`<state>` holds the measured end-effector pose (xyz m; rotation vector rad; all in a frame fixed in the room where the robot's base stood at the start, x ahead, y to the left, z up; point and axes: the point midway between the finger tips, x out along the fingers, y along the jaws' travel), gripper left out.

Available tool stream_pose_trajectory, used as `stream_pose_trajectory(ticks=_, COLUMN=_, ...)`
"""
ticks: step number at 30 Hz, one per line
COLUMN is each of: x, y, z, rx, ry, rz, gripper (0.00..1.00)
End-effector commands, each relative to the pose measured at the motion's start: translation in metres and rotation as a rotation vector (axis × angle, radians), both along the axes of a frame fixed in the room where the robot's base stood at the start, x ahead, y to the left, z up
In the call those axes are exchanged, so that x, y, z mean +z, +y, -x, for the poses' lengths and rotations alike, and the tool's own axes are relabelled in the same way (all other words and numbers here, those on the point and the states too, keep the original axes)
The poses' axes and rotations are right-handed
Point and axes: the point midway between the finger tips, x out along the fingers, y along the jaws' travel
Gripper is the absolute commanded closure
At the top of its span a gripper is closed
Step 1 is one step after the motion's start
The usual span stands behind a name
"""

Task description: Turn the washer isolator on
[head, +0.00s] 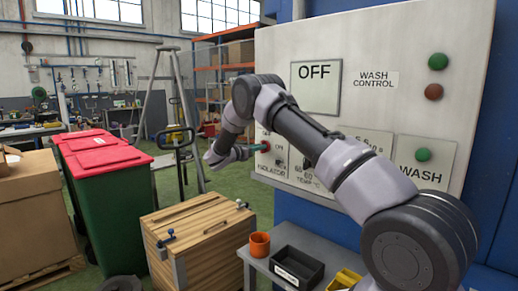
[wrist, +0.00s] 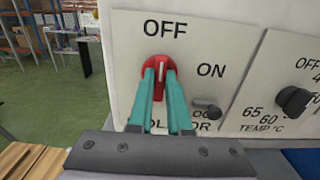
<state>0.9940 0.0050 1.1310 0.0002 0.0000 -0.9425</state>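The washer isolator is a red rotary knob (wrist: 154,62) on a pale plate (wrist: 228,45) marked OFF above and ON to the right. Its white pointer line stands upright, toward OFF. My gripper (wrist: 160,76) has its two teal fingers on either side of the knob's raised grip, close together and apparently closed on it. In the head view my gripper (head: 260,147) reaches the lower left of the wash control panel (head: 400,40); the knob is mostly hidden there. The panel's display (head: 316,87) reads OFF.
A small dark lock lever (wrist: 206,106) sits below ON, and a black temperature knob (wrist: 293,100) is to the right. Below the panel, a grey shelf (head: 277,237) holds an orange cup (head: 260,244) and a black bin (head: 296,268). A wooden chest (head: 200,238) stands left.

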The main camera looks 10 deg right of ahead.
Motion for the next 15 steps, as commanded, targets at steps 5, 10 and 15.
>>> stream_pose_trajectory(ticks=5, x=-0.0001, y=0.0001, z=0.0001, rx=0.000, ry=0.000, rz=0.000, gripper=1.00)
stream_pose_trajectory(ticks=10, x=0.0002, y=0.0000, z=0.0002, rx=0.000, ry=-0.018, rz=-0.012, gripper=1.00)
stream_pose_trajectory(ticks=15, x=0.0004, y=0.0004, z=0.0005, rx=0.001, ry=-0.072, rz=-0.051, gripper=1.00)
